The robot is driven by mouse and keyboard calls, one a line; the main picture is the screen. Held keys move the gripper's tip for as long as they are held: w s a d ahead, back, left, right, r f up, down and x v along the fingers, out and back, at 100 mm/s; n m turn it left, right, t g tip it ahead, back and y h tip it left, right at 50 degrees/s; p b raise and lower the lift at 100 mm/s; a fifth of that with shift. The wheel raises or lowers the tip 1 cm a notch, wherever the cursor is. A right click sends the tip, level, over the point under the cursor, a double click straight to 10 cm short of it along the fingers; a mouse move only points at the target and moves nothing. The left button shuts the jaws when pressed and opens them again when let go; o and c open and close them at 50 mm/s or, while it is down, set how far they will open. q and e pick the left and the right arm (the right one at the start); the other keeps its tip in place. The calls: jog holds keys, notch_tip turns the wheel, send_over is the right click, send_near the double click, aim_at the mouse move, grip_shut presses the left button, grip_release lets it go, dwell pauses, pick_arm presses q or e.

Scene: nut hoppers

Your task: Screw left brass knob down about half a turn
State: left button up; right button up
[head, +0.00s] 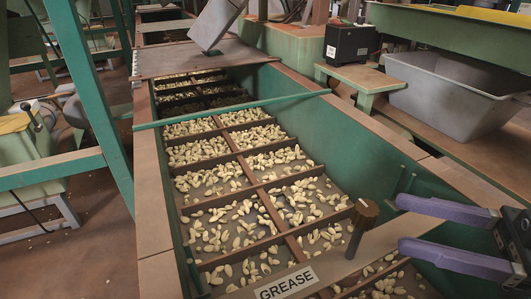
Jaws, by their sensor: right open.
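A brown, brass-like knob (365,213) stands upright on a thin stem, slightly tilted in the picture, at the metal plate across the near end of the hopper. My right gripper (399,224) comes in from the right with two purple fingers spread wide apart. Its fingertips point left toward the knob and stop a little to the right of it. Nothing is between the fingers, and they do not appear to touch the knob. Only one such knob is in view. My left gripper is not in view.
The green hopper (290,95) is split by brown dividers into compartments of pale nuts. A "GREASE" label (287,284) is on the near plate. A green bar (230,109) crosses the hopper. A grey tub (455,90) and black box (349,43) stand at the upper right.

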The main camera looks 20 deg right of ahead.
aim_at(365, 214)
jog(key=b+x, duration=0.1)
jog(key=x, duration=0.8)
jog(key=shift+a+b, duration=0.25)
jog(key=shift+b, duration=0.15)
jog(key=shift+r, duration=0.1)
grip_shut()
